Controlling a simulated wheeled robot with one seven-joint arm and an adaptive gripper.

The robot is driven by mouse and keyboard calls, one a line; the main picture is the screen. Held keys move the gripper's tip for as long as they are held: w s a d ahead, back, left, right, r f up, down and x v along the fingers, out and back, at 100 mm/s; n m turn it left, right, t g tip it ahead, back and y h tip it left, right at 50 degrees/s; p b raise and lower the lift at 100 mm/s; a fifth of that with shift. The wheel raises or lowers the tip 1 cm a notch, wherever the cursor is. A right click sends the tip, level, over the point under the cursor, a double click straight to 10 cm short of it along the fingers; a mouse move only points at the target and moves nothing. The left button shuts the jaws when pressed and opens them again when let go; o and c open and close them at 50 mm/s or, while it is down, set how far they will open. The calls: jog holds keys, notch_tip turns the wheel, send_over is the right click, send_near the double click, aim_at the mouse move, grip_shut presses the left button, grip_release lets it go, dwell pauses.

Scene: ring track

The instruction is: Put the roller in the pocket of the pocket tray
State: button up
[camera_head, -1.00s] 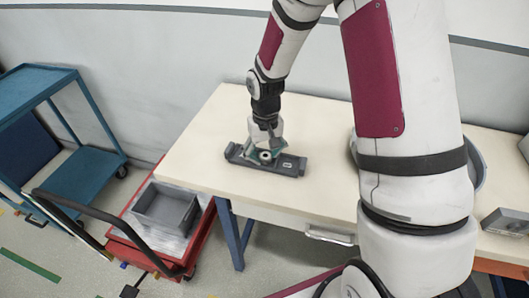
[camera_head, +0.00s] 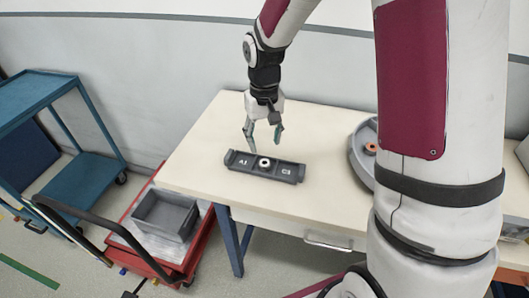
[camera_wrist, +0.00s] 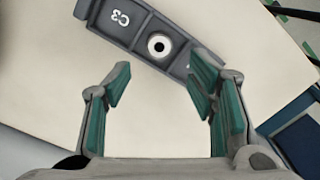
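The pocket tray (camera_head: 241,169) is a long dark grey tray on the cream table, with labels A1 at its left and C3 at its right in the head view. The roller (camera_head: 265,162), a light ring with a dark centre hole, sits in the middle section of the tray between the labels. In the wrist view the roller (camera_wrist: 159,45) shows from above, beside the C3 part of the tray (camera_wrist: 135,33). My gripper (camera_head: 264,147) is open and empty, above and just behind the tray. Its green-padded fingers (camera_wrist: 163,82) are wide apart and clear of the roller.
A red cart (camera_head: 203,252) with a grey bin (camera_head: 165,214) stands left of the table. The table's left end (camera_head: 190,165) is clear.

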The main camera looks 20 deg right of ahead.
jog(key=s+r+t, duration=0.2)
jog(key=s+r, duration=0.9)
jog(key=r, duration=0.5)
jog(key=s+r+t, duration=0.2)
jog(key=s, duration=1.2)
jog(key=shift+d+r+n, duration=0.15)
jog(key=shift+r+n, duration=0.1)
jog(key=shift+n, duration=0.05)
jog(key=shift+s, duration=0.1)
